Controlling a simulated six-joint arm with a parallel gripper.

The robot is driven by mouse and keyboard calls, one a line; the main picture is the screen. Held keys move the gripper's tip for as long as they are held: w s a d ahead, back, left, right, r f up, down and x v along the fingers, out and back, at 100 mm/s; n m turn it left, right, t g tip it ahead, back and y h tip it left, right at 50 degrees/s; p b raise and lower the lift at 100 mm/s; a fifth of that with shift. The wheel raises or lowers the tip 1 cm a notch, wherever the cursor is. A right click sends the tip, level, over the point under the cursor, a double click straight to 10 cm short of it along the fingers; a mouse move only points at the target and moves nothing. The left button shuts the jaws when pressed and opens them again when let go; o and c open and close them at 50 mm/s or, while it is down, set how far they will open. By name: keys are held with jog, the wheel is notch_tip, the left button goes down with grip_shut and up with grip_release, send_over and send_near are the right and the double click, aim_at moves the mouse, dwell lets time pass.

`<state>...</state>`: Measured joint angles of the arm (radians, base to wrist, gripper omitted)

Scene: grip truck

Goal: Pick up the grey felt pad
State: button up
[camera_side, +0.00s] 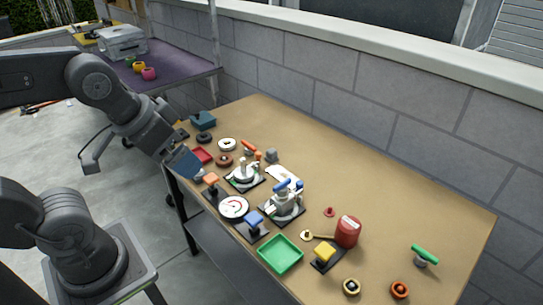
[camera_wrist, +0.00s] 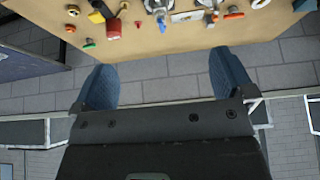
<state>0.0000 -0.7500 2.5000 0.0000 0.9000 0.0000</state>
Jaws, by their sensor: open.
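I cannot make out the grey felt pad for certain. A small grey piece (camera_side: 271,155) stands on the brown table (camera_side: 400,205), behind the clamp fixtures, in the side view; I cannot tell whether it is felt. My gripper (camera_side: 194,174) is at the table's left edge in the side view, with blue fingers near an orange-topped piece (camera_side: 210,179).
Two toggle-clamp fixtures (camera_side: 283,206) stand mid-table. The right side is mostly clear. A block wall (camera_side: 340,95) runs behind.

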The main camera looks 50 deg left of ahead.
jog(key=c, duration=0.9)
jog(key=w+a+r+m+g, duration=0.1)
jog(key=w+a+r+m, duration=0.15)
jog(key=w, duration=0.45)
jog(key=m+g+y, duration=0.5)
jog(key=m, duration=1.1)
send_over(272, 151)
jog(key=d, duration=0.4)
notch_tip(272, 151, down, 19)
jog(key=shift+n+h, duration=0.25)
jog(key=shift+h, duration=0.05)
jog(key=x, duration=0.7)
jog(key=shift+w+f, duration=0.35)
jog(key=shift+x, duration=2.8)
